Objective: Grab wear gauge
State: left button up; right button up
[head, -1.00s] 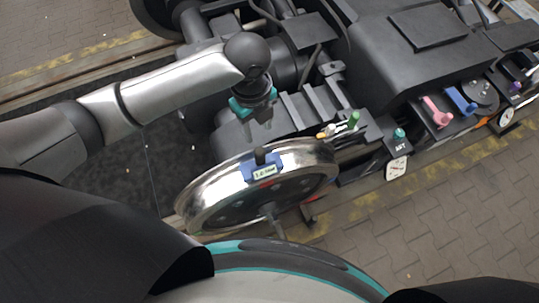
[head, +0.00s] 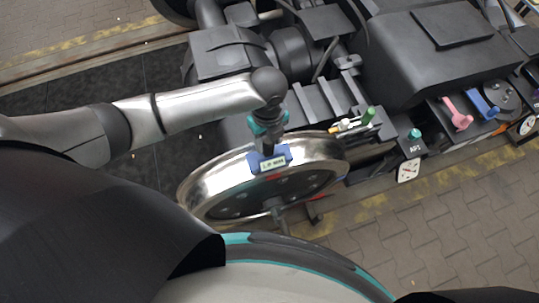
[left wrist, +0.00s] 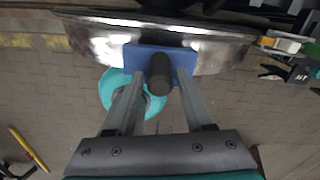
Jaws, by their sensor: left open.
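The wear gauge (head: 272,164) is a blue block with a small pale display, sitting on the rim of the shiny steel wheel (head: 215,186). In the left wrist view the gauge (left wrist: 186,56) shows with a dark round handle (left wrist: 159,74) sticking up toward the camera. My left gripper (head: 267,143) is right above the gauge in the head view. Its fingers (left wrist: 158,82) are open, one on each side of the handle, with gaps still showing. The fingertips partly hide the handle in the head view. My right gripper is not in view.
The dark bogie frame (head: 420,50) fills the back. Right of the wheel are small tools with a green one (head: 369,115), a dial (head: 408,171), a pink lever (head: 457,114) and a blue lever (head: 484,103). Paving (head: 440,215) at the front right is clear.

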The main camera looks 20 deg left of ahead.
aim_at(270, 155)
pick_arm(q)
jog(key=shift+f+b, duration=0.4)
jog(key=shift+f, duration=1.15)
jog(key=shift+c, duration=0.4)
grip_shut()
